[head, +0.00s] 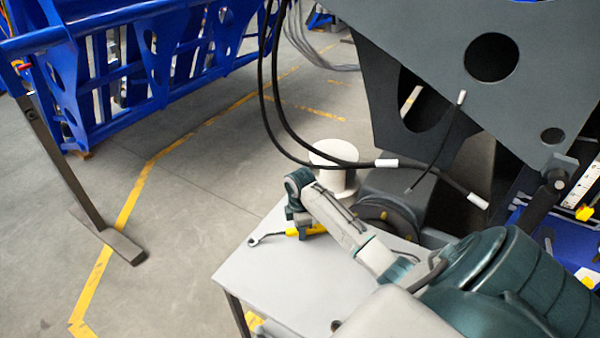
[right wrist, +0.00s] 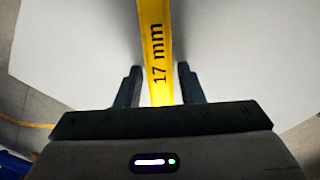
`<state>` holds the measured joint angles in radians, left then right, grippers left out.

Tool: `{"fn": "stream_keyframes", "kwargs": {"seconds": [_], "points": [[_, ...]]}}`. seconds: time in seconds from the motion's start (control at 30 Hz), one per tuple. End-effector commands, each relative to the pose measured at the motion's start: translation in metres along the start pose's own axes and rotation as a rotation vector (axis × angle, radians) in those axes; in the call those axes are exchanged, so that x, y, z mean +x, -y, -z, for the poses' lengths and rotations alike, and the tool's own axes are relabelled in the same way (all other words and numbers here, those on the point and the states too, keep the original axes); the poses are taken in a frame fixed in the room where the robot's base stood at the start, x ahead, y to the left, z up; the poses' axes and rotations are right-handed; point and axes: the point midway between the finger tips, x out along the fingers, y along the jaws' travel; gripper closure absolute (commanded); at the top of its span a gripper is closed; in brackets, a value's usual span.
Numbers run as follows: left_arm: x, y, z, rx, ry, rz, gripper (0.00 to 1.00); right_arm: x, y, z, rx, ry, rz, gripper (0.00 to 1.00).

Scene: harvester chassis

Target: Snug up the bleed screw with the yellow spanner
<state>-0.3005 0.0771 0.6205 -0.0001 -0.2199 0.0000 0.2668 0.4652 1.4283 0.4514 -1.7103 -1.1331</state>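The yellow spanner (head: 318,230) lies on a light grey table, its grey metal end pointing left in the head view. In the right wrist view its yellow handle (right wrist: 156,45), marked 17 mm, runs down between my fingers. My right gripper (head: 300,222) is over the handle. In the right wrist view this gripper (right wrist: 158,85) is open, one finger on each side of the handle, with a visible gap on both sides. My left gripper is not in view. I cannot make out the bleed screw in either view.
The grey table (head: 265,275) is mostly bare in front of the spanner. A white cylinder (head: 334,168) stands behind it. Black hoses with white ends (head: 386,163) hang over that area. A large dark grey chassis plate (head: 440,50) fills the upper right. Open floor lies left.

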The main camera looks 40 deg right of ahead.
Motion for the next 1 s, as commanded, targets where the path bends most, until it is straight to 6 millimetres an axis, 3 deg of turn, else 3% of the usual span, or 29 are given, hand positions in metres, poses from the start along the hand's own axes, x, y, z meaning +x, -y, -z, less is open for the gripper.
{"fn": "stream_keyframes", "kwargs": {"seconds": [0.03, 0.17, 0.57, 0.83, 1.0], "points": [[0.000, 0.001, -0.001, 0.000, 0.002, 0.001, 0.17, 0.000, 0.000, 0.000, 0.000, 0.000, 0.000, 0.76], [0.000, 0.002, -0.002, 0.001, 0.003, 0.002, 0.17, 0.000, 0.000, 0.000, 0.000, 0.000, 0.000, 1.00], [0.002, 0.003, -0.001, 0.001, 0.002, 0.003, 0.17, -0.004, -0.001, 0.000, 0.000, -0.001, -0.003, 1.00], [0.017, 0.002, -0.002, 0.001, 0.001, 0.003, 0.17, -0.035, -0.002, 0.000, 0.000, -0.001, -0.008, 1.00], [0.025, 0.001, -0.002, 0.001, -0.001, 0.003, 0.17, -0.035, 0.034, 0.017, -0.003, -0.003, -0.001, 1.00]]}}
